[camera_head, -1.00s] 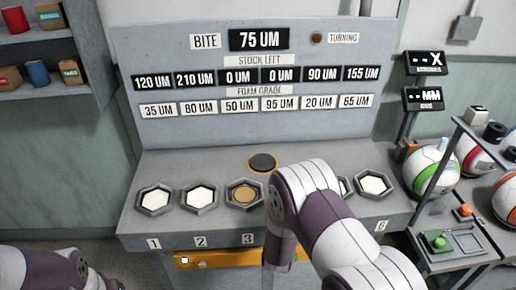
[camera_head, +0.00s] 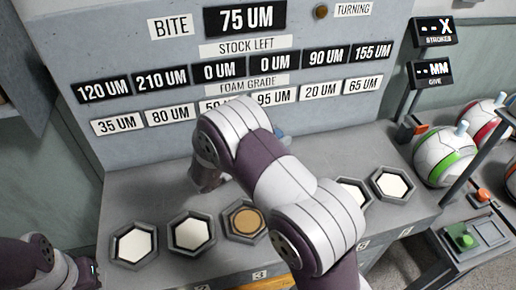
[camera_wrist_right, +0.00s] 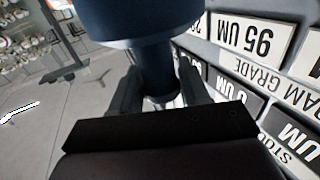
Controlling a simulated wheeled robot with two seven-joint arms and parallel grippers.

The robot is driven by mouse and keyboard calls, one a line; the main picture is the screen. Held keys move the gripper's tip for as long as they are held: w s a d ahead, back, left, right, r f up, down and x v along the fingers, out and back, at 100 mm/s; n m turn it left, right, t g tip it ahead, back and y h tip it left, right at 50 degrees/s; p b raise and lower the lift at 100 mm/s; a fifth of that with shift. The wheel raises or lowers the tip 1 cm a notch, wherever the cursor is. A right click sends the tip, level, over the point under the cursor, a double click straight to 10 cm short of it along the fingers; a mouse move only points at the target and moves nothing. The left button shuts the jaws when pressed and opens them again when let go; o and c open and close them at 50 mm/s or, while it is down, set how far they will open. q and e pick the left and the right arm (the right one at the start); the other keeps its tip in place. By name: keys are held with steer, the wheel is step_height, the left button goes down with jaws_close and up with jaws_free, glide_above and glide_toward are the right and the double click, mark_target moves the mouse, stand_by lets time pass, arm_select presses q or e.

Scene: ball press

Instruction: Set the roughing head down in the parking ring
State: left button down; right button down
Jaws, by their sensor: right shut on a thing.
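My right gripper (camera_wrist_right: 160,92) is shut on the neck of a dark blue, round-bodied tool, the roughing head (camera_wrist_right: 140,20), in the right wrist view. It holds the tool in front of the sign panel. In the head view my right arm hides most of that gripper; a small bluish bit (camera_head: 279,133), likely the tool, shows behind the arm. No parking ring can be made out now; the bench spot behind the hexagonal cups, where a dark round disc showed earlier, is covered by my arm. My left gripper (camera_head: 88,272) is low at the left edge, its fingers unclear.
Hexagonal cups with white pads (camera_head: 133,244) line the bench front; one holds a tan pad (camera_head: 246,222). The sign panel (camera_head: 150,60) rises close behind. Balls (camera_head: 443,158) and a green button (camera_head: 464,238) stand at the right. The bench's back left is clear.

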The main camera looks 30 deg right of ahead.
arm_select(q)
steer(key=shift+w+r+p, duration=0.2)
steer(key=shift+r+p, duration=0.05)
steer(key=shift+p, duration=0.05)
arm_select(e)
steer(key=w+a+f, duration=0.2)
steer(key=w+f, duration=0.3)
steer(key=f, duration=0.2)
steer(key=shift+f, duration=0.1)
steer(key=c, duration=0.5)
jaws_free()
steer(key=shift+s+f, duration=0.1)
steer(key=shift+c, duration=0.2)
arm_select(q)
steer(key=shift+f, duration=0.1)
steer(key=shift+s, duration=0.1)
